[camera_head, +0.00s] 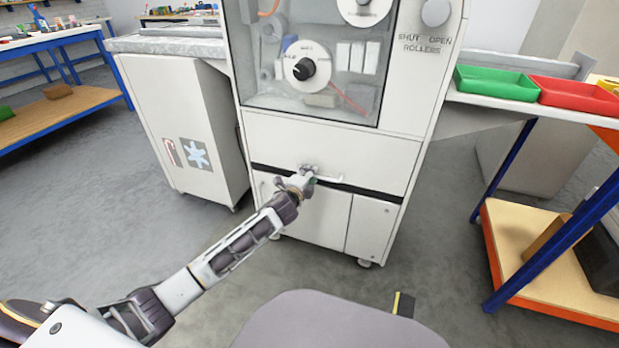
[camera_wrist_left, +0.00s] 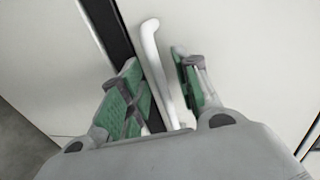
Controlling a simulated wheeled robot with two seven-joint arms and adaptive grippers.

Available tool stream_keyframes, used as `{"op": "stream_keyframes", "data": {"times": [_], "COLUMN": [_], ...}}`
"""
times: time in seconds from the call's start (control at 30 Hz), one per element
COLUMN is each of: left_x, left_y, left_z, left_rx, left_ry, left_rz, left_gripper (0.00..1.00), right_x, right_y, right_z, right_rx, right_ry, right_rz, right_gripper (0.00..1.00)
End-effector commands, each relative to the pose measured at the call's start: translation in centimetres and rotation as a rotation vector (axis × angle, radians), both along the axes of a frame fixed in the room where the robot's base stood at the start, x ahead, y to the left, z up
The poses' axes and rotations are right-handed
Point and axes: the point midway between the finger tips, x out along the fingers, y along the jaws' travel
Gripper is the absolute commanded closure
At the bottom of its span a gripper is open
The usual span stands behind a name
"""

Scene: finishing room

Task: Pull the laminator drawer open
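The laminator (camera_head: 345,125) is a tall white cabinet with a clear window and rollers. Its drawer (camera_head: 300,143) has a plain white front below the window, with a dark strip along its lower edge. A white bar handle (camera_head: 331,179) sits near that edge; it also shows in the left wrist view (camera_wrist_left: 154,55). My left gripper (camera_head: 307,172) is at the handle's left part and hides some of it. In the left wrist view my left gripper (camera_wrist_left: 160,90) is open, its green-padded fingers on either side of the handle, with a gap at the right finger. My right gripper is out of view.
A white side cabinet (camera_head: 180,125) stands left of the laminator. On the right is a table with a green tray (camera_head: 497,83) and a red tray (camera_head: 575,95), with an orange-edged lower shelf (camera_head: 530,235). The floor in front of the laminator is clear.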

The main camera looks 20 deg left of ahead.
Motion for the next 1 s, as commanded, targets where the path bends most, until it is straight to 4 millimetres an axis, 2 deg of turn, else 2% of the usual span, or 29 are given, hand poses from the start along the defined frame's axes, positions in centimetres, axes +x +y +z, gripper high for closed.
{"op": "stream_keyframes", "data": {"times": [0.47, 0.73, 1.0], "left_x": [0.57, 0.55, 0.55], "left_y": [-0.05, -0.04, -0.03], "left_z": [-0.09, -0.09, -0.11], "left_rx": [0.000, 0.000, 0.000], "left_ry": [0.000, 0.000, 0.000], "left_rz": [-0.001, 0.000, 0.000], "left_gripper": [0.68, 1.00, 1.00], "right_x": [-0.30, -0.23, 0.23], "right_y": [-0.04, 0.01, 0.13], "right_z": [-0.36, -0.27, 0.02], "right_rx": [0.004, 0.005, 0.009], "right_ry": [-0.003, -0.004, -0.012], "right_rz": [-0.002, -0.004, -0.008], "right_gripper": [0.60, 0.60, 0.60]}}
